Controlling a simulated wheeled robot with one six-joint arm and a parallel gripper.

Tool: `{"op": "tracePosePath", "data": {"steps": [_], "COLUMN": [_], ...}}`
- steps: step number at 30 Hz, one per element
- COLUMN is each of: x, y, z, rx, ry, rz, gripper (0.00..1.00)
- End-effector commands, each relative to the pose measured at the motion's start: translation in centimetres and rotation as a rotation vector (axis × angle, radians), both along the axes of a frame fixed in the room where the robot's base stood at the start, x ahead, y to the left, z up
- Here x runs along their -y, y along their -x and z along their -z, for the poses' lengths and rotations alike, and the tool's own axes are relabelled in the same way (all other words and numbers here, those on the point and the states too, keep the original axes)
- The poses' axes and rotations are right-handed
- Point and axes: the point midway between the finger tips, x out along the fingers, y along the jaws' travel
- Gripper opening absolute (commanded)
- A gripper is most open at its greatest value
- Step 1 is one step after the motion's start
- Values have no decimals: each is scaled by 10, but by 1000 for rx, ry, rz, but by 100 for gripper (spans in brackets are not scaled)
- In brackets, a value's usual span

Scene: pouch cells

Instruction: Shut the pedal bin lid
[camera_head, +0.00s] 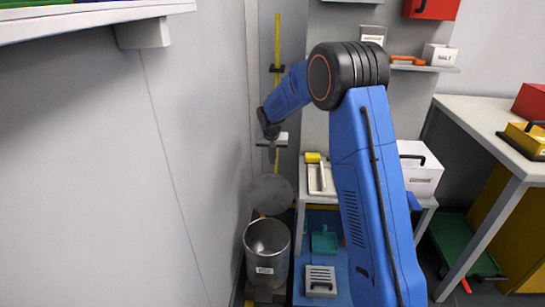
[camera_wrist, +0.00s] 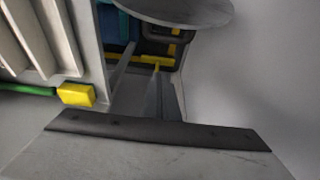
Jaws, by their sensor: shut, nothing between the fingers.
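The pedal bin (camera_head: 267,252) is a grey metal cylinder with a white label, standing on the floor by the left wall. Its round grey lid (camera_head: 270,194) stands raised behind the open mouth, and the bin's inside shows. Part of a round grey disc, which looks like the lid (camera_wrist: 185,8), crosses the top of the wrist view. My gripper (camera_head: 271,157) is shut and empty. In the head view it points down, above the raised lid and apart from it in the picture. The depth between them is hard to tell.
A white side table (camera_head: 308,198) with a yellow-ended tool stands close right of the bin. A grey slotted box (camera_head: 321,281) and a teal dustpan-like item (camera_head: 324,241) lie on the blue floor area. The left wall (camera_head: 190,170) runs close beside the bin.

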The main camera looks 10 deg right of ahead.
Motion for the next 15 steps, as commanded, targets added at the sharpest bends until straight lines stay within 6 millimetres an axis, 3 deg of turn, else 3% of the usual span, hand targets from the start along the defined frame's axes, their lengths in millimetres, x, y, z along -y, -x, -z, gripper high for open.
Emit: {"op": "tracePosePath", "data": {"steps": [11, 15], "x": [5, -1], "y": [-14, 3], "z": [55, 51], "rx": [-3, 0], "ry": [0, 0], "rz": [0, -1], "gripper": [0, 0]}}
